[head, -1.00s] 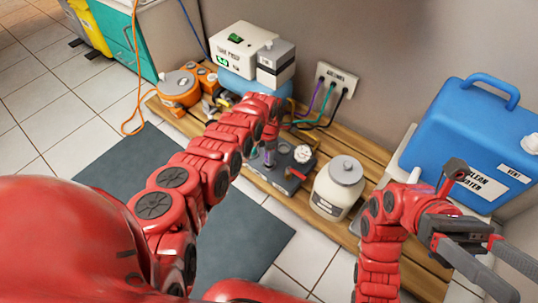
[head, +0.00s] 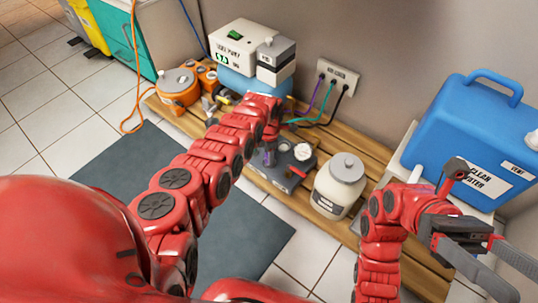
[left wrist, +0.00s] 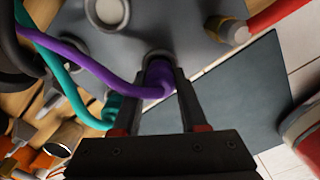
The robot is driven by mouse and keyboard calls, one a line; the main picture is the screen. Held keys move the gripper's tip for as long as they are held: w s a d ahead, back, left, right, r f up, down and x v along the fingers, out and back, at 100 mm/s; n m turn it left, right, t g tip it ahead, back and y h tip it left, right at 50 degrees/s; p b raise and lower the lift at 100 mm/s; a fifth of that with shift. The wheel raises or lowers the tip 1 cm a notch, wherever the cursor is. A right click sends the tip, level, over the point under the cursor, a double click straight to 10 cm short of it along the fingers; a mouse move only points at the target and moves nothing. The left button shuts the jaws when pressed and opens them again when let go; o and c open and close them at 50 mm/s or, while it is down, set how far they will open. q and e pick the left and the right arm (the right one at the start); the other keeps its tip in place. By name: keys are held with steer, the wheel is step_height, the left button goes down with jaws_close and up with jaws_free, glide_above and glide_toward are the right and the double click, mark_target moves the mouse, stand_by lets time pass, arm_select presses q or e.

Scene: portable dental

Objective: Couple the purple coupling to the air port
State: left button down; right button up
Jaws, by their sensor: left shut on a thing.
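My left gripper (left wrist: 158,105) is shut on the purple coupling (left wrist: 158,75), which sits between its two fingers at the end of the purple hose (left wrist: 85,62). The coupling's far end is at a round port (left wrist: 155,54) on the grey block; I cannot tell whether it is seated or just above. In the head view, the left gripper (head: 268,143) is over the grey block (head: 283,172), and its wrist partly hides the coupling (head: 268,157). My right gripper (head: 490,258) is open and empty at the lower right.
A white jar (head: 338,185) stands right of the block, and a blue water container (head: 470,140) is farther right. A white pump box (head: 240,48) and orange canister (head: 178,86) are behind on the wooden bench (head: 385,150). Teal and black hoses run from the wall plate (head: 338,75).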

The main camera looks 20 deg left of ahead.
arm_select(q)
steer(key=shift+f, duration=0.25)
steer(key=shift+c, duration=1.8)
jaws_free()
